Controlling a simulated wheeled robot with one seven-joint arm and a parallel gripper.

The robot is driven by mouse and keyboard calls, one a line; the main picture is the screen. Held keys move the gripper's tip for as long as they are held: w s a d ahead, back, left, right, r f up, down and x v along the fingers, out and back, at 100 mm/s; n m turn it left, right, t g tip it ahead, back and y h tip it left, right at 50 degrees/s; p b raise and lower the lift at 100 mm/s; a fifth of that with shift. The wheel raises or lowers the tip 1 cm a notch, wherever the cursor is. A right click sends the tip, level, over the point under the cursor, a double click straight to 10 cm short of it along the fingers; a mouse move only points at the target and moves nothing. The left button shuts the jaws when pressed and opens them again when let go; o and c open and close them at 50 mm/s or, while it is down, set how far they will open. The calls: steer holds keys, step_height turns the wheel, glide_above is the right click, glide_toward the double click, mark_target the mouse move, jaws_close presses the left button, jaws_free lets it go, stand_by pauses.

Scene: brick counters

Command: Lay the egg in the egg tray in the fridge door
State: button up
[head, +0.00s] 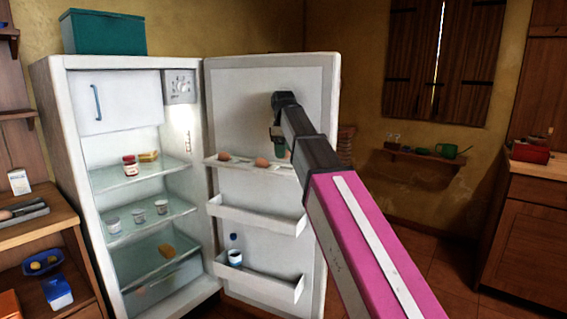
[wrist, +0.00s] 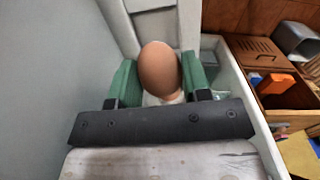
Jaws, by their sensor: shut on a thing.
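A brown egg (wrist: 160,68) sits between the two green fingers of my gripper (wrist: 158,80) in the wrist view; the gripper is shut on it. In the head view my gripper (head: 284,148) is at the open fridge door (head: 265,100), at the right part of the egg tray (head: 243,165). Two other eggs lie in the tray, one at the left (head: 223,156) and one nearer my gripper (head: 261,162). My arm hides the tray's right end. I cannot tell whether the held egg touches the tray.
The fridge (head: 60,140) stands open at the left, with jars on its glass shelves. Below the tray the door has an upper bin (head: 255,217) and a lower bin (head: 265,284), which holds a bottle (head: 235,257). A wooden counter (head: 530,225) stands far right.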

steer(key=shift+d+f, duration=0.15)
steer(key=shift+f, duration=1.95)
steer(key=shift+s+f, duration=0.15)
steer(key=shift+f, duration=0.45)
